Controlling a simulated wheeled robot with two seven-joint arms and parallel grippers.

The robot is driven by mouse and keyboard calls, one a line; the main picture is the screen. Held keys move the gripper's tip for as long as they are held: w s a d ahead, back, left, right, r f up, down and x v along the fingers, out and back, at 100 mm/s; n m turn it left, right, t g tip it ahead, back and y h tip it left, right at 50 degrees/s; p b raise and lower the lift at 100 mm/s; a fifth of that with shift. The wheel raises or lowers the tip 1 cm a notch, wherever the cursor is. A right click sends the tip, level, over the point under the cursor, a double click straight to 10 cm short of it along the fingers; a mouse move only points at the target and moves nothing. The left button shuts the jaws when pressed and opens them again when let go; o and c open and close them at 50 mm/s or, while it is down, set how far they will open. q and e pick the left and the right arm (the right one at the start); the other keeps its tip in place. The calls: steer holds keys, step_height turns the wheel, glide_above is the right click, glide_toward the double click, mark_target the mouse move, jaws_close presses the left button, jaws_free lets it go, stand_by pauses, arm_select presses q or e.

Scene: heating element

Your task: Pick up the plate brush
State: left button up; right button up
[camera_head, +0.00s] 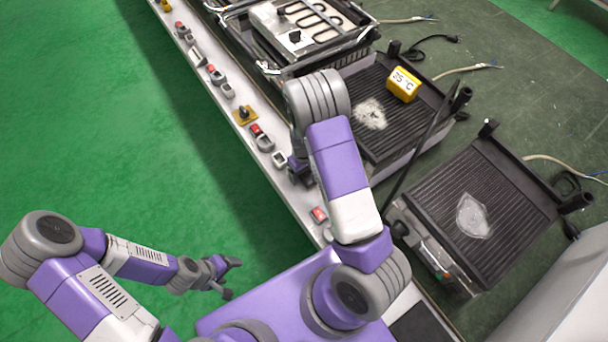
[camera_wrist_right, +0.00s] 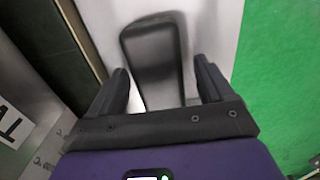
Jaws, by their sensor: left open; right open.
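A dark object with rounded corners, likely the plate brush (camera_wrist_right: 155,48), lies on the pale bench top in the right wrist view. It is blurred, so I cannot make out bristles. My right gripper (camera_wrist_right: 164,78) is open, with one finger on each side of the object's near part; I see no clear contact. In the head view my right gripper (camera_head: 299,168) is mostly hidden by its purple arm, over the narrow bench, and the brush cannot be made out there. My left gripper (camera_head: 231,279) is open and empty over the green floor.
The narrow bench (camera_head: 319,236) carries several small red and grey switch parts. To its right stand ridged grill units (camera_head: 490,190), one with a yellow block (camera_head: 403,84) marked 35 °C. A black bar (camera_head: 420,145) rises near my right arm. Green floor (camera_head: 130,130) is clear at left.

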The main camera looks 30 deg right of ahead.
steer(key=shift+r, duration=0.1)
steer(key=c, duration=1.1)
steer(key=shift+r, duration=0.15)
step_height(320, 180, up, 10)
steer(key=p, duration=0.4)
